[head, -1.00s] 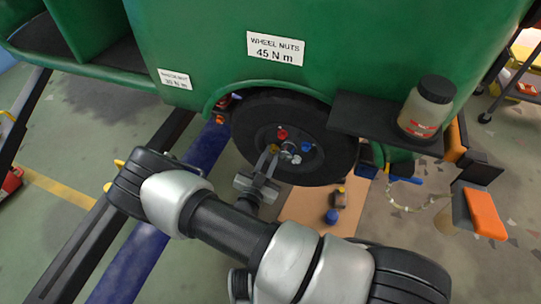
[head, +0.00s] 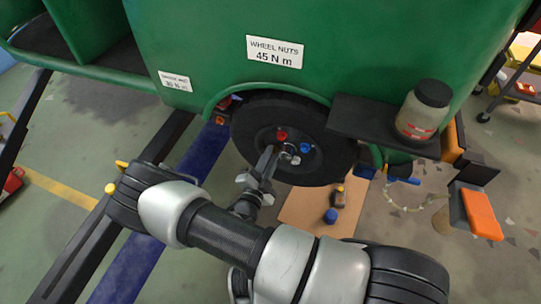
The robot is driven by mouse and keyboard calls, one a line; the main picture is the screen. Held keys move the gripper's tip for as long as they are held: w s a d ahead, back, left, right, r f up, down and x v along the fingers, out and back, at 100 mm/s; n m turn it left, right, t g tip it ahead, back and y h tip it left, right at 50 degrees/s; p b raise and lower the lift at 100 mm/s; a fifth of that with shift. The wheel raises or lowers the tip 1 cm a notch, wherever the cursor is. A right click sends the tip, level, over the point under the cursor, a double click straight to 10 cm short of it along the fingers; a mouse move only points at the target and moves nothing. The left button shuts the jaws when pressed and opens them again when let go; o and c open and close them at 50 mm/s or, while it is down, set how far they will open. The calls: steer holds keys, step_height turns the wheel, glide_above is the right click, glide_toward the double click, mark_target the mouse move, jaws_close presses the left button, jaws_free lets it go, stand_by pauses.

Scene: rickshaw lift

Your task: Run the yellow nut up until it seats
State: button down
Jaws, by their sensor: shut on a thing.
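The black wheel (head: 250,119) hangs under the green rickshaw body, with a hub in its middle. A red nut (head: 282,134) sits at the hub's top and a blue nut (head: 305,148) at its right. My gripper (head: 272,152) reaches the hub's left side, where the yellow nut was visible a second ago. Its fingers are shut on the yellow nut, which they now hide. How far the nut is along its stud cannot be seen.
A black shelf (head: 345,127) right of the wheel carries a jar (head: 423,110). Below, a cardboard sheet (head: 300,212) holds a blue-capped item (head: 331,216) and a small dark bottle (head: 339,197). A sign (head: 275,51) reads "WHEEL NUTS 45 N m".

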steer(key=m+p, duration=0.1)
steer(key=m, duration=0.8)
steer(key=m+p, duration=0.1)
steer(key=m, duration=0.9)
steer(key=m+p, duration=0.2)
steer(key=m, duration=0.7)
steer(key=shift+s+a+f, duration=0.1)
steer(key=shift+a+f, duration=0.1)
steer(key=shift+f, duration=0.15)
steer(key=shift+m, duration=0.3)
steer(key=c, duration=1.9)
jaws_free()
steer(key=p+v, duration=0.1)
steer(key=v, duration=1.6)
steer(key=shift+s+r, duration=0.15)
